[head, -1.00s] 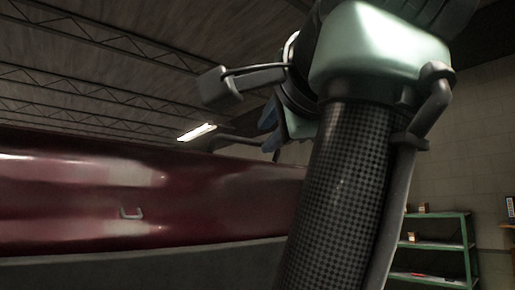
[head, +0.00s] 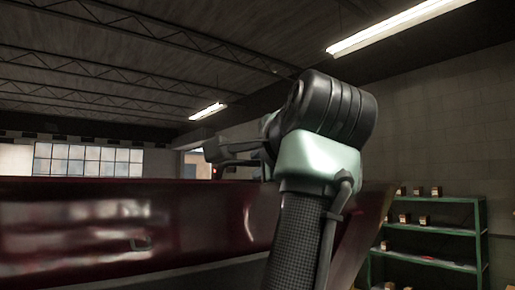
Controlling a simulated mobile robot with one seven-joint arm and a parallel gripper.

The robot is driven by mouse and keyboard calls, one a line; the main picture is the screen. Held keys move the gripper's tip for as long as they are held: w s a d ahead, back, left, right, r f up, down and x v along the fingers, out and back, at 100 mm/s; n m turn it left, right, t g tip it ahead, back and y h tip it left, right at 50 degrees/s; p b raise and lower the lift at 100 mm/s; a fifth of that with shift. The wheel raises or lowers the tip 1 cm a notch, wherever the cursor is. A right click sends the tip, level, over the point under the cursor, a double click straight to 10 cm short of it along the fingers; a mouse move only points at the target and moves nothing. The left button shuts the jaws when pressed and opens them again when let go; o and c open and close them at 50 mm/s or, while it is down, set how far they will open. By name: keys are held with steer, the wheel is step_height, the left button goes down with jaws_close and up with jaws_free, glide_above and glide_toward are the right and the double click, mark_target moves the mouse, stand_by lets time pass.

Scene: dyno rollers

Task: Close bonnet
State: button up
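The bonnet (head: 75,229) is a glossy dark red panel across the lower left and middle of the head view, its top edge nearly level. The end of my arm, with my gripper (head: 238,150), points left just above the bonnet's top edge. The fingers cannot be made out, and I cannot tell whether they touch the bonnet.
A green shelf unit (head: 434,228) with several small boxes stands against the block wall at right. A bright window (head: 88,160) is in the far wall at left. Ceiling lights (head: 400,27) hang above.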

steer(key=shift+w, duration=0.35)
steer(key=shift+c, duration=0.3)
jaws_close()
steer(key=shift+f, duration=0.1)
stand_by(0.9)
